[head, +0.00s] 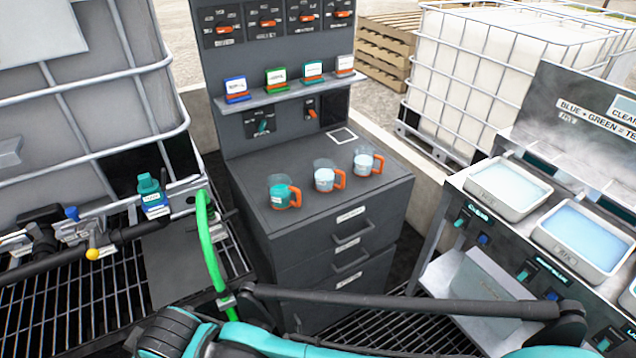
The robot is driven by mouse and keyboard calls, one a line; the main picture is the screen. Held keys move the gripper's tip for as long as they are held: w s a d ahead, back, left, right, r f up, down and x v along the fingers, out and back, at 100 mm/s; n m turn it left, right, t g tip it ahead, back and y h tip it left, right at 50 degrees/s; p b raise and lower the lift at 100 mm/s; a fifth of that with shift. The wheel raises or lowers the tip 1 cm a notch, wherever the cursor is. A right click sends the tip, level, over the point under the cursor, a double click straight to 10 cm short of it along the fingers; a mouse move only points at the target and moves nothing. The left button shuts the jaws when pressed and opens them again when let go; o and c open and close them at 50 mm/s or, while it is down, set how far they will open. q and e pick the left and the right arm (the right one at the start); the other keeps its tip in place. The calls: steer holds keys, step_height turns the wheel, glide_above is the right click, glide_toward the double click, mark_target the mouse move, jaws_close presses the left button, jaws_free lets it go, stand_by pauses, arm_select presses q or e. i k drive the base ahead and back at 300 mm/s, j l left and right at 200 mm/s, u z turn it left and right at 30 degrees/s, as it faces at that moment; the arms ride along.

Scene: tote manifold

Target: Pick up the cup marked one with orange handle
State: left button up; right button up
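Three clear cups with orange handles stand in a slanting row on top of a dark grey cabinet (255,165) in the head view. The front left cup (279,194) looks teal, the middle cup (323,180) and the back right cup (362,163) look pale blue-white. Each handle points right. Small labels show on the cups, but I cannot read which is marked one. Neither of my grippers is in view; only teal and black arm parts of mine cross the bottom.
A white square outline (341,135) lies behind the cups. A shelf (290,92) above holds several coloured label stands. A bench with blue-filled trays (508,190) stands right. A green hose (207,245) and valve pipework (120,235) are left. Cabinet drawers (350,240) face front.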

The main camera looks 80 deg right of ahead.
mark_target(329, 177)
steer(key=z, duration=2.65)
